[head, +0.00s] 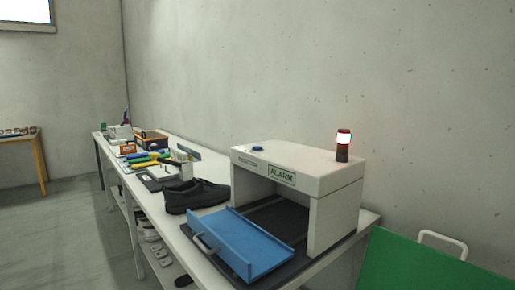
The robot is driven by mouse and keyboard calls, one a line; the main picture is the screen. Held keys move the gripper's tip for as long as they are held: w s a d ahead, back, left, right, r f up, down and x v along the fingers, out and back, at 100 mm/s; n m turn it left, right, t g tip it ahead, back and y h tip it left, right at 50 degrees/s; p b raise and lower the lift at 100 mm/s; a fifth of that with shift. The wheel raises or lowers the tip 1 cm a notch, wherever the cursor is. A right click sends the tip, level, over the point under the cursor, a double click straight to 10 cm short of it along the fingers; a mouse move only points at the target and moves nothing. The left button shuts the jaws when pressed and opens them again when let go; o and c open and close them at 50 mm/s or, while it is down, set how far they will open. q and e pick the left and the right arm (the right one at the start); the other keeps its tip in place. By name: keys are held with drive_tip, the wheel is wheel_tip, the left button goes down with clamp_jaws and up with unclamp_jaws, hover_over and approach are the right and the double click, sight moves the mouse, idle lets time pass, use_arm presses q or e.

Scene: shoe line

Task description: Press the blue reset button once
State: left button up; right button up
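Nothing covers the button. Neither of my grippers shows in the head view.
A blue tray (240,243) with a white handle lies at the machine's opening. Black shoes (195,196) stand left of it on the long white table (172,212). Tools and boxes lie farther along. A green panel (420,268) with a white handle is at lower right.

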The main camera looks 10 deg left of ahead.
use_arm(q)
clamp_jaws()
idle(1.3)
